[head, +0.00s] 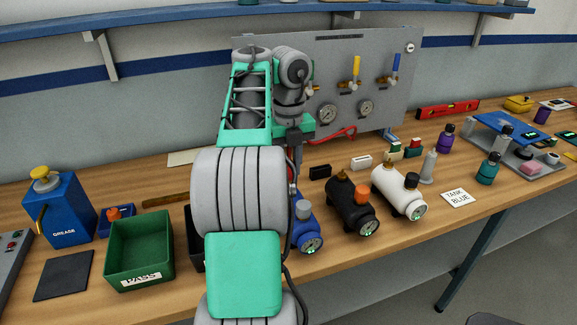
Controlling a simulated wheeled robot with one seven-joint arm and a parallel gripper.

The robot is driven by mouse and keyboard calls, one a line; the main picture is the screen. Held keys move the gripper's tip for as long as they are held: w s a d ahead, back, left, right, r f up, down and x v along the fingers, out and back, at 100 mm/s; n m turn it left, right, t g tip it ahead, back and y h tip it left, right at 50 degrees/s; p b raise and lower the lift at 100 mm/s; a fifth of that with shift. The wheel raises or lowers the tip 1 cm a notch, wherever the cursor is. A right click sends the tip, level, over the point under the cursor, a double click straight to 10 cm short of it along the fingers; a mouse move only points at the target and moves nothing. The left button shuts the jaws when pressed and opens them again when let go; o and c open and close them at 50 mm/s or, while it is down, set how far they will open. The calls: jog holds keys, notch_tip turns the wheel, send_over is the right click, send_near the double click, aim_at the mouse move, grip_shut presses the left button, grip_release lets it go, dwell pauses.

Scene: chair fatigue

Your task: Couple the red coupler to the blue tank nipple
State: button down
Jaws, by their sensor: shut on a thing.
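The blue tank (306,232) lies on the bench with a grey knob and a round gauge facing front; its left side is hidden behind my arm. Its nipple cannot be made out. My gripper (294,178) points down just above and behind the blue tank, partly hidden by my arm. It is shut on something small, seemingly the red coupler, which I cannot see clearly. A red hose (338,136) runs from the grey panel toward my gripper. Whether the coupler touches the nipple cannot be told.
A black tank (351,212) with an orange knob and a white tank (394,190) stand to the right. A "TANK BLUE" card (457,198) lies beside the white tank. A green PASS bin (140,250) and a blue grease can (66,208) stand left. The valve panel (335,75) stands behind.

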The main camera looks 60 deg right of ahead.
aim_at(289, 158)
jog(key=shift+f+b, duration=1.1)
jog(key=shift+f, duration=0.15)
jog(key=c, duration=1.1)
grip_release()
jog(key=shift+o, duration=0.2)
notch_tip(289, 158, up, 8)
jog(key=p, duration=0.7)
jog(key=shift+f, duration=0.1)
